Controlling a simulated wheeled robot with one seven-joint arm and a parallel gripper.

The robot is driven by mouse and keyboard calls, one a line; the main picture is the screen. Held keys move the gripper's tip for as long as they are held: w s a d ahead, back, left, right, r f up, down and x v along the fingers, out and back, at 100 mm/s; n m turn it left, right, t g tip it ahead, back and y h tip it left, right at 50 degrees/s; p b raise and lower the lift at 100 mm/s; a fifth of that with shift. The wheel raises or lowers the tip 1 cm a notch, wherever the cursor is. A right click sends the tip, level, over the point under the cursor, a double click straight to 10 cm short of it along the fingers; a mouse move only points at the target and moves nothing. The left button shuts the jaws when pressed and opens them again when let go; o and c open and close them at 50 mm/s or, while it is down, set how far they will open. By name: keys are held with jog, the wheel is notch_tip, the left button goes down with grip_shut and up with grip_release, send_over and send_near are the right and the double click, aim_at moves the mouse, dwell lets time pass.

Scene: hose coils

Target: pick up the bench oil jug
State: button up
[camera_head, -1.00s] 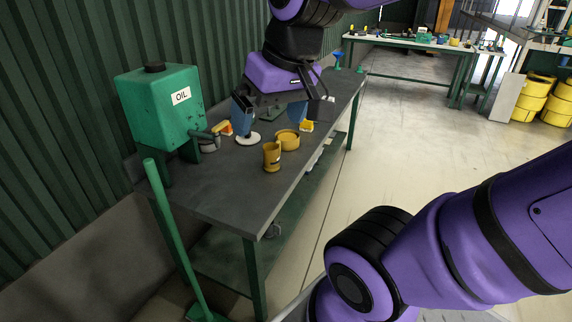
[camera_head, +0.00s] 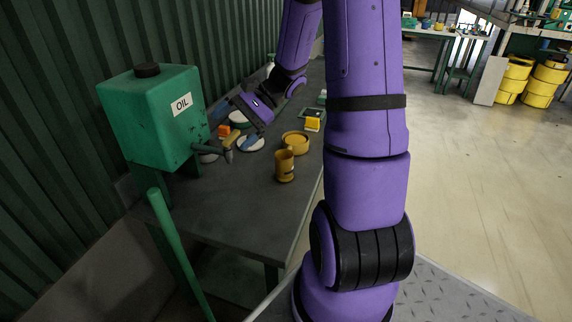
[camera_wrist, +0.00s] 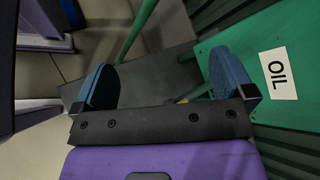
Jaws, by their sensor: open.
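A small yellow cylindrical vessel (camera_head: 284,166), which looks like the jug, stands upright on the dark bench (camera_head: 232,205) in the head view, in front of a low round yellow dish (camera_head: 295,141). My gripper (camera_head: 231,125) is behind and left of the vessel, near the tap of the green OIL tank (camera_head: 150,125). Its blue fingers are apart. In the wrist view my gripper (camera_wrist: 165,80) is open, with dark bench surface between its fingers. The OIL tank (camera_wrist: 285,40) is on the right there. I cannot make out the yellow vessel in the wrist view.
The tank's tap (camera_head: 212,149) juts over the bench. Small orange and yellow items (camera_head: 313,124) lie farther back. A green pole (camera_head: 177,250) leans at the bench's near end. A corrugated green wall (camera_head: 60,150) closes the left side. Floor at right (camera_head: 480,180) is clear.

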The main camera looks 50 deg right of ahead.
jog(key=w+d+f+m+t+y, duration=0.1)
jog(key=w+d+f+m+t, duration=0.2)
jog(key=d+f+m+t, duration=0.25)
jog(key=m+t+h, duration=0.9)
jog(key=m+h, duration=0.3)
jog(key=m, duration=0.5)
send_near(291, 166)
jog(key=w, duration=0.2)
jog(key=shift+w+a+r, duration=0.2)
jog(key=shift+w+a, duration=0.1)
jog(key=shift+w, duration=0.1)
jog(key=shift+w+f, duration=0.1)
jog(key=shift+f, duration=0.05)
jog(key=w, duration=0.5)
jog(key=shift+w+d+f, duration=0.1)
jog(key=shift+w+f, duration=0.05)
jog(key=shift+w, duration=1.2)
jog(key=shift+w+d+f, duration=0.1)
jog(key=shift+w+f, duration=0.05)
jog(key=shift+w, duration=1.25)
jog(key=c, duration=1.1)
